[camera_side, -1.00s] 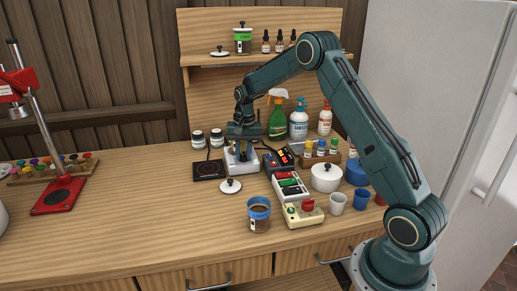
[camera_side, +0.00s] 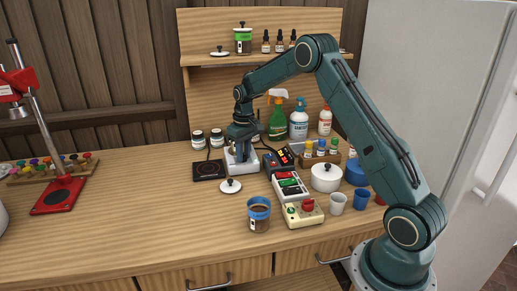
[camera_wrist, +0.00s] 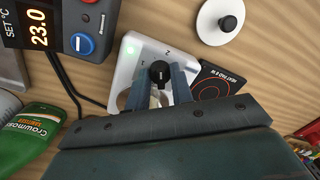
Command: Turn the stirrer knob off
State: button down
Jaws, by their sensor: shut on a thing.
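The stirrer is a white box (camera_wrist: 128,68) with a black knob (camera_wrist: 160,73) on its top. In the wrist view a green light glows on the box near its upper left corner. My gripper (camera_wrist: 159,88) has its two fingers around the knob, one on each side, shut on it. In the side view my gripper (camera_side: 241,150) points down onto the white box (camera_side: 241,167), and the knob is hidden there. The fingers cover part of the box top, so the knob's exact setting is hard to read.
A black heat pad (camera_side: 208,170) lies left of the stirrer. A lid (camera_side: 230,186) lies in front of it. A temperature controller (camera_wrist: 62,25) with a blue knob stands close to the right in the side view, near a green spray bottle (camera_side: 278,122). Bare wood lies at front left.

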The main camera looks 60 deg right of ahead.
jog(key=shift+r, duration=0.1)
dwell(0.4)
jog(key=c, duration=1.5)
grip_release()
notch_tip(320, 180, up, 14)
jog(key=shift+d, duration=0.35)
jog(key=shift+o, duration=1.3)
jog(key=shift+w+a+f, duration=0.1)
jog(key=shift+f, duration=0.1)
